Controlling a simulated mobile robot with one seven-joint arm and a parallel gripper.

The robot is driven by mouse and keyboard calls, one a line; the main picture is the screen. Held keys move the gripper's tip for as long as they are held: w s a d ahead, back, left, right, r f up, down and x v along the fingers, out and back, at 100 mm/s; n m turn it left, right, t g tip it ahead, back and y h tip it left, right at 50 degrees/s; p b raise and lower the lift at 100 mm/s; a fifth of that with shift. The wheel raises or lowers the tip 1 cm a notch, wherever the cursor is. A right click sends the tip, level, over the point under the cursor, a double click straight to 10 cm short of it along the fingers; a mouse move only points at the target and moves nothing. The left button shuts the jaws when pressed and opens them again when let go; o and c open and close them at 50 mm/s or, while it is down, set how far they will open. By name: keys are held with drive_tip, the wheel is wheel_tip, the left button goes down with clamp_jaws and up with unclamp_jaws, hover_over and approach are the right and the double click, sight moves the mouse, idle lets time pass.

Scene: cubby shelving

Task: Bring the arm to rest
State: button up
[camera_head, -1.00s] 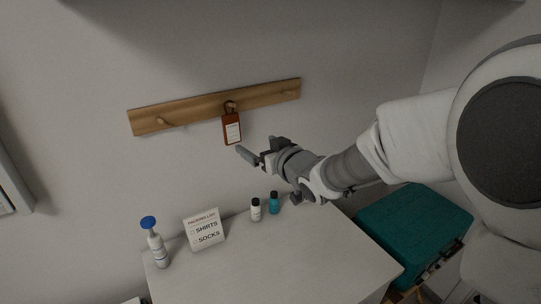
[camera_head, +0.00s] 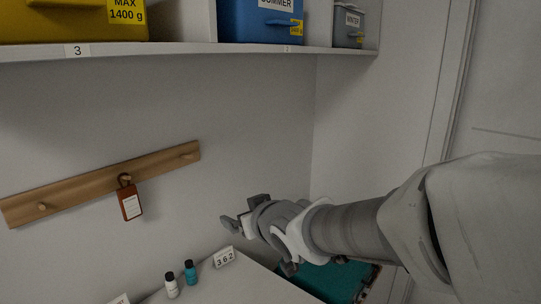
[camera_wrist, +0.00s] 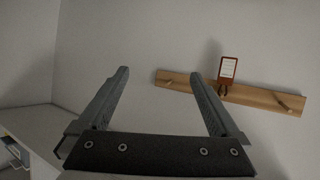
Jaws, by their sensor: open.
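My gripper (camera_head: 243,213) is open and empty in the head view, held in the air in front of the wall, above the back of the white tabletop. It lies to the right of and below the wooden peg rail (camera_head: 100,184). A red-brown tag (camera_head: 130,203) with a white label hangs from a peg of the rail, apart from the gripper. The tag also shows in the wrist view (camera_wrist: 228,69), beyond the right finger.
A white bottle (camera_head: 171,286), a teal bottle (camera_head: 190,271) and a "362" number block (camera_head: 224,257) stand on the tabletop (camera_head: 245,287). A teal case (camera_head: 335,280) is under my arm. Overhead, a shelf (camera_head: 180,49) holds yellow (camera_head: 60,25), blue (camera_head: 255,22) and grey (camera_head: 346,28) bins.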

drive_tip(key=s+d+m+h, duration=0.2)
drive_tip(key=s+d+h, duration=0.1)
drive_tip(key=d, duration=0.5)
drive_tip(key=s+d+f+m+g+h, duration=0.1)
drive_tip(key=s+d, duration=0.4)
drive_tip(key=s, duration=0.5)
drive_tip(key=s+d+f+m+g+h, duration=0.1)
drive_tip(key=s+d+g, duration=0.4)
drive_tip(key=s, duration=0.5)
drive_tip(key=shift+d+f+m+h, duration=0.3)
drive_tip(key=shift+d+f+m, duration=0.45)
drive_tip(key=shift+m, duration=0.45)
drive_tip(key=shift+w, duration=0.1)
